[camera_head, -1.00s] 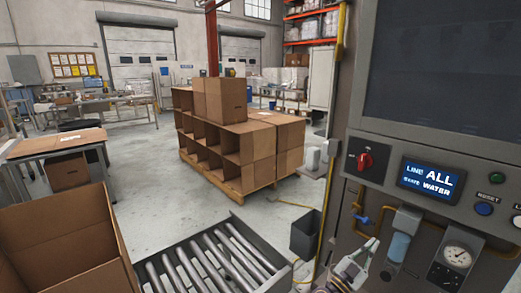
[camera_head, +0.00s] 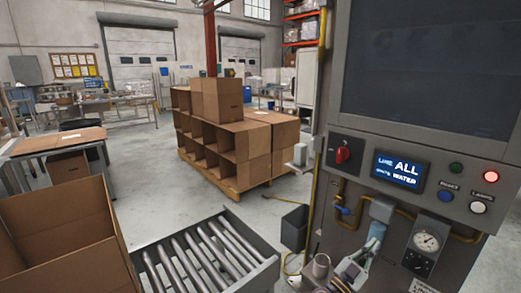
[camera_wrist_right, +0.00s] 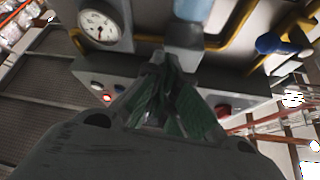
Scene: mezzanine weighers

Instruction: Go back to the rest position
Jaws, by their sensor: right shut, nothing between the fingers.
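My right gripper (camera_head: 356,266) is at the bottom of the head view, in front of the lower part of the grey control cabinet (camera_head: 350,238). Its fingers are shut with nothing between them. In the right wrist view the closed fingers (camera_wrist_right: 163,85) point toward the cabinet's panel, with the gauge (camera_wrist_right: 98,27) at upper left and a bluish filter bowl (camera_wrist_right: 193,10) just beyond the tips. I cannot tell the exact gap to the bowl. My left gripper is in neither view.
The cabinet carries a red knob (camera_head: 343,154), a lit screen (camera_head: 399,170) and a glowing red button (camera_head: 490,176). A roller conveyor (camera_head: 262,268) and an open carton (camera_head: 60,227) stand at lower left. A dark bin (camera_head: 294,228) stands beside the cabinet.

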